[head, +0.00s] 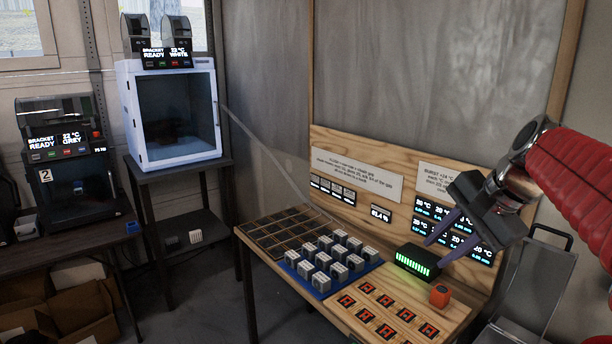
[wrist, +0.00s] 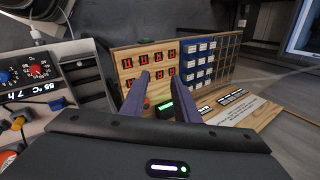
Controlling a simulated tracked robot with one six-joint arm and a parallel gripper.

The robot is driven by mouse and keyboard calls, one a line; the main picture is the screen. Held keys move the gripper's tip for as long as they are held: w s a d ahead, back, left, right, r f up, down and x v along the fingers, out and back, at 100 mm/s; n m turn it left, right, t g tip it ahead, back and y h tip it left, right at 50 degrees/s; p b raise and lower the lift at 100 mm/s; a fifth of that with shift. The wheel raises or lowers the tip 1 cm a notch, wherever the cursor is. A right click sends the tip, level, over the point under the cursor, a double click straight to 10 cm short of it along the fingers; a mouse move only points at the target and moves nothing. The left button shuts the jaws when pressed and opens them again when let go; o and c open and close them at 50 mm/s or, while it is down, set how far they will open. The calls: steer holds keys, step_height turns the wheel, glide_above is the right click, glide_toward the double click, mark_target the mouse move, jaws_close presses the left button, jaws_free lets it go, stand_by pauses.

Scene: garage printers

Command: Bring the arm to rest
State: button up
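My gripper (head: 447,228) is at the right of the head view, in the air above the wooden workbench (head: 345,312). Its two purple fingers are apart with nothing between them. In the wrist view my gripper (wrist: 166,95) also shows with a clear gap between the fingers. A black box with a lit green display (head: 412,262) stands on the bench, below and left of the fingertips. My red arm comes in from the right edge of the head view.
A blue tray (head: 327,292) holds several grey-white blocks. Beside it are an empty wooden grid (head: 272,232), red-marked black squares (head: 385,332) and an orange cube (head: 439,295). A backboard (head: 385,165) carries signs and displays. Printers (head: 172,112) stand at the left; a grey cart (head: 545,285) is at the right.

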steer(key=s+a+f+n+h, duration=0.1)
steer(key=s+a+f+n, duration=0.4)
steer(key=s, duration=0.5)
steer(key=s+a+f+n+h, duration=0.2)
steer(key=s+a+f+n, duration=0.3)
steer(key=s+f+n, duration=0.2)
steer(key=s+f, duration=0.2)
steer(key=s, duration=0.1)
steer(key=shift+f+n+t, duration=0.25)
steer(key=shift+n+t, duration=0.05)
steer(key=shift+n, duration=0.1)
